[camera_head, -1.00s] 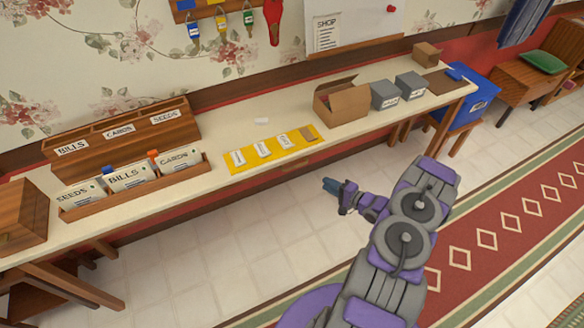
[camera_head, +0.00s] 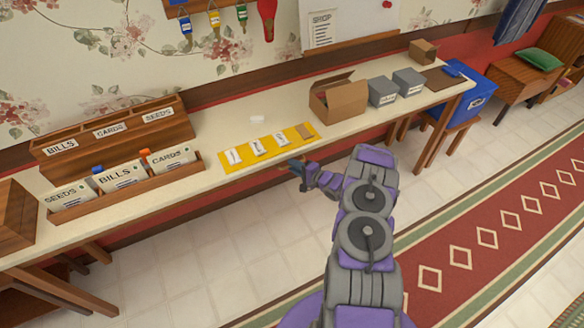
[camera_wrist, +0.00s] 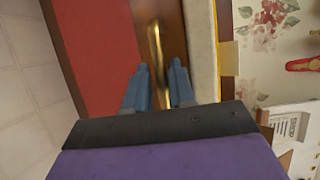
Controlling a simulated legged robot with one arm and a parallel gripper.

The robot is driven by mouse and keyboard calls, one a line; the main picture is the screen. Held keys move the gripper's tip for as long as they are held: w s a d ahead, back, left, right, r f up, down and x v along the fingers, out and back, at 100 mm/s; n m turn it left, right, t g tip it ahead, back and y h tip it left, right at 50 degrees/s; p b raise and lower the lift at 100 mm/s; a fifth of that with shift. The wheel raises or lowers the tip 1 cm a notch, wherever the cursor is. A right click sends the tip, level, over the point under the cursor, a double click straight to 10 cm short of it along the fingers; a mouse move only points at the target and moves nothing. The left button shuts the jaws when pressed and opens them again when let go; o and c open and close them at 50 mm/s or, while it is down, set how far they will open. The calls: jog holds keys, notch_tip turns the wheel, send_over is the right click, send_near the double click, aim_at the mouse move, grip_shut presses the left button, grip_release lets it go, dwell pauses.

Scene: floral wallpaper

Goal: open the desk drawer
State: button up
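The desk (camera_head: 232,133) has a long cream top and stands along the wall. Its drawer shows in the wrist view as a brown wooden front (camera_wrist: 130,30) beside the cream desk edge. A long brass handle (camera_wrist: 156,45) sits on that front. My gripper (camera_wrist: 160,70) is open, with its two blue fingers apart and pointing at the drawer front. The lower end of the handle lies in line with the gap between the fingertips; I cannot tell whether they touch. In the head view my gripper (camera_head: 297,174) is at the desk's front edge, which leaves the drawer mostly hidden.
On the desk are a yellow mat (camera_head: 235,157) with cards, an open cardboard box (camera_head: 345,102), grey boxes (camera_head: 382,92) and a wooden file tray (camera_head: 125,192). A blue bin (camera_head: 478,92) stands at the right. The tiled floor before the desk is clear.

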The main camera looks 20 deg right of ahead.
jog(key=shift+w+a+f, duration=0.15)
jog(key=shift+w+a, duration=0.15)
jog(key=shift+w, duration=0.3)
jog(key=shift+c, duration=0.4)
grip_shut()
